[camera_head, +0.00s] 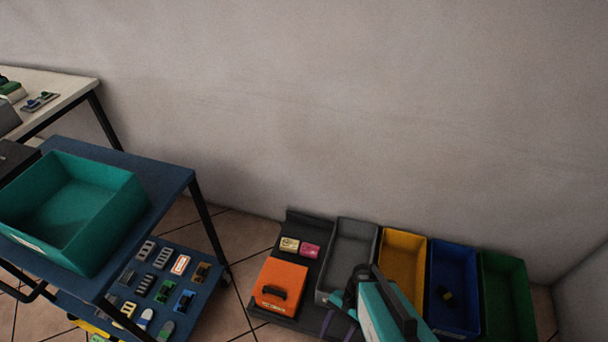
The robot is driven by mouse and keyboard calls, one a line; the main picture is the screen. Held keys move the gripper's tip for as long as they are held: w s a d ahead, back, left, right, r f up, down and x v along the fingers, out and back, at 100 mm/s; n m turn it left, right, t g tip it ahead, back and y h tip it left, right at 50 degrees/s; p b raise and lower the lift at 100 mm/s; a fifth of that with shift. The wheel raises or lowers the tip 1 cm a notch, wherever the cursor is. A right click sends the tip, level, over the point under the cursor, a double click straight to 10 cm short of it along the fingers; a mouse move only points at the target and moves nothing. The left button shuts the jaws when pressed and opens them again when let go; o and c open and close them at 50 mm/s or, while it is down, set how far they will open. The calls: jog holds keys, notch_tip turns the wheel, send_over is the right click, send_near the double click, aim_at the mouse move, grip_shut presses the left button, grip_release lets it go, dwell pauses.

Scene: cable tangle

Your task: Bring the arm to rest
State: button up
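Part of my arm, a teal and dark grey link with a rounded dark joint, rises from the bottom edge, right of centre. It stands in front of the grey and yellow bins. I cannot make out any gripper fingers, so whether my gripper is open or holds something does not show. The lower part of the arm is cut off by the picture's edge.
Close around my arm are a grey bin (353,242), yellow bin (403,245), blue bin (452,263), green bin (505,280) and orange box (284,276). A blue cart (165,180) with a teal crate (110,225) stands left. The wall (330,110) is behind.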

jog(key=s+d+n+h, duration=0.2)
jog(key=d+n+h, duration=0.2)
jog(key=d+n, duration=0.3)
jog(key=shift+s+r+n+t, duration=0.2)
jog(key=shift+s+n+t, duration=0.2)
jog(key=shift+n, duration=0.3)
jog(key=shift+c, duration=0.3)
jog(key=c, duration=0.5)
jog(key=shift+d, duration=0.1)
